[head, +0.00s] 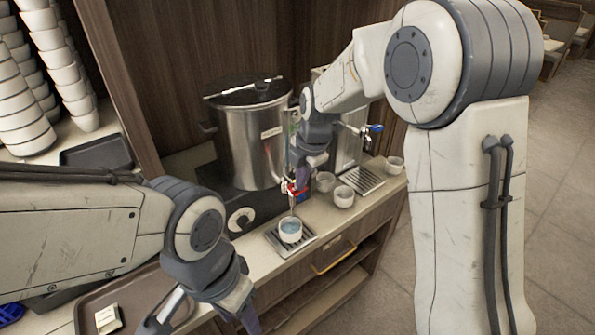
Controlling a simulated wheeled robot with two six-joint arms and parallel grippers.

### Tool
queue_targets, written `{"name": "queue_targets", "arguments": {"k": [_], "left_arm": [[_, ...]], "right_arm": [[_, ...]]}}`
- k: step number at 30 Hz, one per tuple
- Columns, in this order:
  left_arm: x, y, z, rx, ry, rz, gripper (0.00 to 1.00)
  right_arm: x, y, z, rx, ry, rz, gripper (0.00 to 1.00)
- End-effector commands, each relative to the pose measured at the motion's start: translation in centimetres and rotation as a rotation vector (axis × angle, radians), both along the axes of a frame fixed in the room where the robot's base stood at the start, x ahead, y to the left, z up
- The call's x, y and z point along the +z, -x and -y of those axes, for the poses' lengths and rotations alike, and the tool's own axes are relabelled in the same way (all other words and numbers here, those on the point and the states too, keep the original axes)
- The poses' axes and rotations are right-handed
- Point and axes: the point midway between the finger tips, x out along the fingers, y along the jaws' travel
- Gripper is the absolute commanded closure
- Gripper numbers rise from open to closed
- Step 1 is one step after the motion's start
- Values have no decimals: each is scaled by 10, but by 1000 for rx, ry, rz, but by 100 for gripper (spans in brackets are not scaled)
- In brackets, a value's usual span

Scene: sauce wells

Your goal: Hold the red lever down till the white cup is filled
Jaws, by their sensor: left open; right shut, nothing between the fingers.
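The white cup (290,231) stands upright on a drip tray (276,242) below the tap of the steel urn (243,140). Bluish liquid shows inside it, and a thin stream seems to run down from the tap. The red lever (292,188) is on the tap, partly hidden by my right gripper (301,179). The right gripper is shut with nothing between its fingers, its tips at the lever and seemingly touching it. My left gripper (207,318) is open and empty at the bottom, over the counter's front, away from the cup.
Several white cups (344,197) stand right of the tap, near a second drip tray (362,179) and a blue-handled tap (375,128). Stacked white bowls (62,75) are at the left. A brown tray (91,309) lies at the front left. A yellow handle (334,257) sticks out below the counter.

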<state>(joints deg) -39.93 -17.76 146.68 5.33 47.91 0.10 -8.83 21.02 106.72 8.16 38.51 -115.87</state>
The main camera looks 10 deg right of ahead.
Motion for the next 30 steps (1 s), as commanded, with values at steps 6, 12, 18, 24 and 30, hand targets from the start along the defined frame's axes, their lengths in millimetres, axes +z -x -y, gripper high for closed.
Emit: {"name": "queue_targets", "arguments": {"k": [6, 12, 18, 24, 30], "left_arm": [[0, 0, 0, 0, 0, 0, 50], [3, 0, 0, 0, 0, 0, 50], [10, 0, 0, 0, 0, 0, 50], [11, 0, 0, 0, 0, 0, 50], [11, 0, 0, 1, 0, 0, 50]], "right_arm": [[0, 0, 0, 0, 0, 0, 100], [3, 0, 0, 0, 0, 0, 100], [13, 0, 0, 0, 0, 1, 100], [16, 0, 0, 0, 0, 0, 100], [16, 0, 0, 0, 0, 0, 100]]}}
